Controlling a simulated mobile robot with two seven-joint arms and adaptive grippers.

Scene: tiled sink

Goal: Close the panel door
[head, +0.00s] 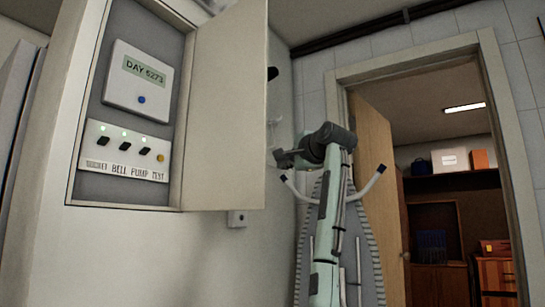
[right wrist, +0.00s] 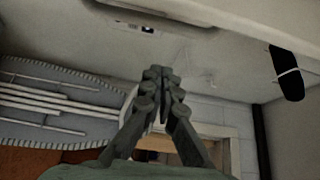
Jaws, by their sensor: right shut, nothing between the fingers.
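The panel door (head: 228,105) is a pale flat door that stands wide open at the right side of the wall box (head: 92,115). Inside the box are a display reading DAY 5273 and a row of switches. A small black part (head: 272,73), perhaps the handle, juts past the door's free edge. My right gripper (head: 283,157) is shut and empty, to the right of the door's lower free edge and apart from it. In the right wrist view its closed fingertips (right wrist: 163,72) touch nothing, and a black handle-like part (right wrist: 288,74) shows at right. My left gripper is out of view.
A grey ironing board (head: 308,250) hangs on the wall behind my right arm. A small wall fitting (head: 238,219) is below the panel door. A doorway with a wooden door (head: 375,165) opens at right onto shelves with boxes (head: 450,160).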

